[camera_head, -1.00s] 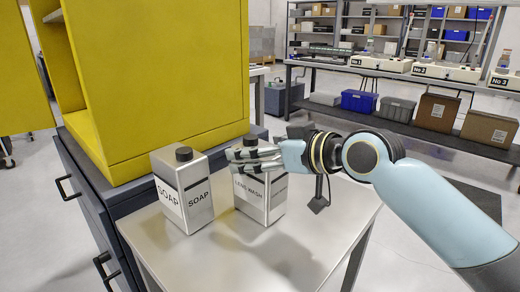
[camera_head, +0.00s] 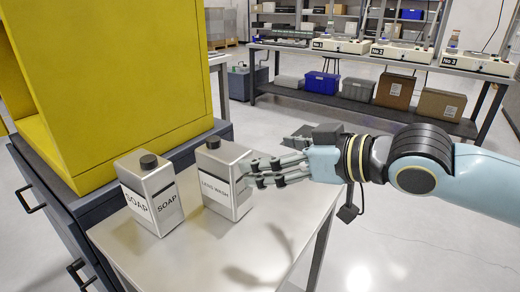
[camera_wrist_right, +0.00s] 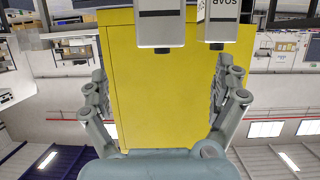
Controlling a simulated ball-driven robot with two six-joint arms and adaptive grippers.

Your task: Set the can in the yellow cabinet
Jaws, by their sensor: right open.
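Two grey metal cans with black caps stand upright on a steel table (camera_head: 215,255). The left one, the SOAP can (camera_head: 150,195), shows two labelled faces. The LENS WASH can (camera_head: 222,182) stands right of it, closest to my right gripper (camera_head: 250,173). That gripper is open and empty, its fingers pointing left at the can's right side; I cannot tell whether they touch it. In the wrist view, upside down, a can (camera_wrist_right: 160,28) shows between the fingers, with the SOAP can (camera_wrist_right: 216,22) beside it. The yellow cabinet (camera_head: 130,80) stands behind, its opening facing left, interior mostly hidden. My left gripper is out of view.
The cabinet sits on a dark drawer unit (camera_head: 75,220) with black handles. A workbench (camera_head: 380,62) with numbered devices and boxes below stands at the back right. Floor (camera_head: 420,250) is free right of the table.

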